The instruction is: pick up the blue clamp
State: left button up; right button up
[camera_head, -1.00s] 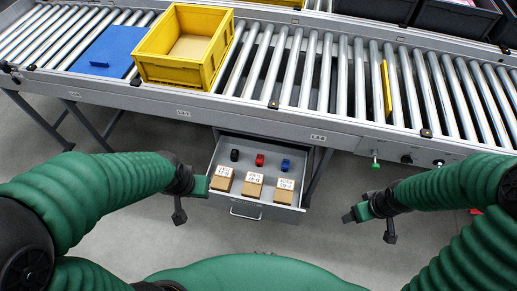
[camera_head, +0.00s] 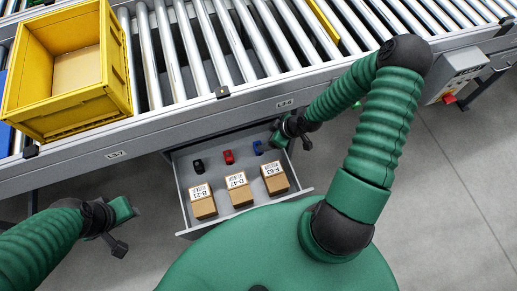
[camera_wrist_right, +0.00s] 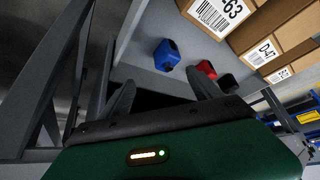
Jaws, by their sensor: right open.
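The blue clamp (camera_head: 258,148) lies in the open grey drawer (camera_head: 182,203), at the right end of a row with a red clamp (camera_head: 228,157) and a black clamp (camera_head: 198,166). My right gripper (camera_head: 277,141) is at the drawer's back right corner, close beside the blue clamp and partly covering it. In the right wrist view my right gripper (camera_wrist_right: 164,95) is open and empty, and the blue clamp (camera_wrist_right: 167,55) lies beyond the gap between its fingers, apart from them. My left gripper (camera_head: 122,215) hangs left of the drawer; its fingers are too unclear to judge.
Several labelled cardboard boxes, one of them (camera_head: 274,180), stand at the drawer's front. The roller conveyor (camera_head: 215,95) runs just above and behind the drawer, with a yellow bin (camera_head: 118,95) on it. A control box with a red button (camera_head: 449,99) is at the right.

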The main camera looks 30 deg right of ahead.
aim_at(259, 144)
jog(key=a+f, duration=0.1)
jog(key=w+a+f, duration=0.1)
jog(key=shift+a+b, duration=0.35)
jog(key=shift+b, duration=0.05)
jog(key=f+b, duration=0.1)
jog(key=f, duration=0.1)
jog(key=w+f+b, duration=0.1)
jog(key=f, duration=0.1)
jog(key=shift+a+f, duration=0.2)
jog(key=shift+w+d+f, duration=0.1)
jog(key=shift+d+f, duration=0.05)
jog(key=shift+f, duration=0.05)
jog(key=shift+d, duration=0.1)
jog(key=shift+a+r, duration=0.25)
jog(key=shift+c, duration=1.4)
jog(key=shift+a, duration=0.2)
jog(key=c, duration=0.5)
jog(key=shift+d, duration=0.15)
jog(key=c, duration=0.4)
jog(key=shift+d, duration=0.15)
jog(key=shift+c, duration=1.1)
pick_arm(q)
jog(key=f, duration=0.1)
jog(key=a+f, duration=0.1)
jog(key=f, duration=0.1)
jog(key=shift+s+a+f, duration=0.15)
jog(key=shift+a+f, duration=0.05)
jog(key=shift+a, duration=0.05)
